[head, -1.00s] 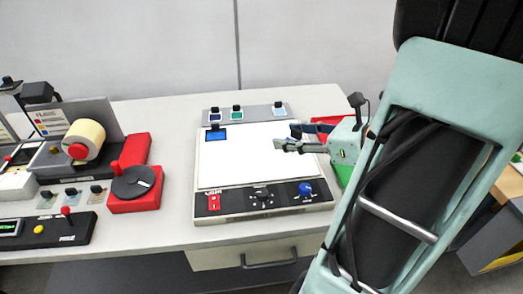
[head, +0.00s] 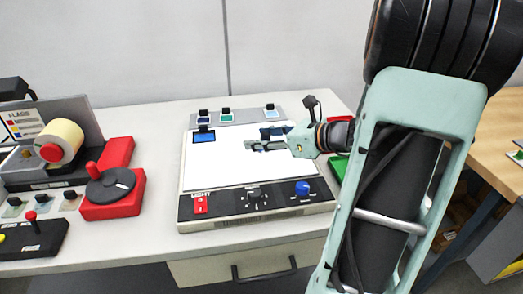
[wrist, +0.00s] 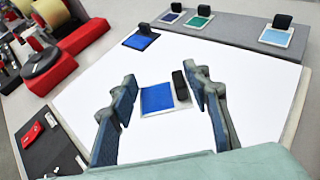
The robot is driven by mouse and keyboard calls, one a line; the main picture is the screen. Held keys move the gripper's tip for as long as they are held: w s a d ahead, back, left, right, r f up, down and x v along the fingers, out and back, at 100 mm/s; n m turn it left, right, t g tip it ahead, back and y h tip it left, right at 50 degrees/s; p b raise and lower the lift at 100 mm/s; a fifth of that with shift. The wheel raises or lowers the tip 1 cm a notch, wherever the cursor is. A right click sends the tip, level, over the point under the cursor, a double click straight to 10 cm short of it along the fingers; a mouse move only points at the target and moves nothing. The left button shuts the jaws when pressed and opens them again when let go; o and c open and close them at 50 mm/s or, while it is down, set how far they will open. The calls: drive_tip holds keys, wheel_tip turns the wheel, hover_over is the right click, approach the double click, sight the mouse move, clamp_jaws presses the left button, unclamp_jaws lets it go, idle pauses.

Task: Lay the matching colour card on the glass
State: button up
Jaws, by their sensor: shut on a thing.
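A blue card (wrist: 157,98) with a pale border and a black tab (wrist: 180,86) is between the fingers of my gripper (wrist: 163,76), over the white glass (wrist: 245,75). My gripper also shows in the head view (head: 258,140), and is shut on the blue card. A gap between the card and the glass cannot be judged. A second blue card (wrist: 140,41) with a black tab lies at the glass's far left corner. On the grey strip behind (head: 251,114) are a dark blue card (head: 204,119), a green card (head: 226,117) and a light blue card (head: 271,112).
A control panel with a red switch (head: 201,204), a black dial and a blue knob (head: 303,187) runs along the front of the glass. A red unit with a black disc (head: 112,186) stands left. A green item (head: 338,166) is at the right. Most of the glass is bare.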

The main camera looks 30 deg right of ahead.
drive_tip(key=shift+f+b, duration=0.5)
drive_tip(key=shift+f, duration=0.5)
drive_tip(key=shift+f, duration=0.1)
drive_tip(key=shift+f, duration=0.15)
drive_tip(key=o, duration=0.9)
drive_tip(key=shift+c, duration=0.2)
drive_tip(key=shift+r, duration=0.3)
drive_tip(key=shift+s+d+r, duration=0.1)
drive_tip(key=shift+s+d, duration=0.15)
drive_tip(key=shift+s, duration=0.05)
drive_tip(key=p+v, duration=0.1)
drive_tip(key=v, duration=1)
drive_tip(key=shift+s+p, duration=0.15)
drive_tip(key=shift+p, duration=0.15)
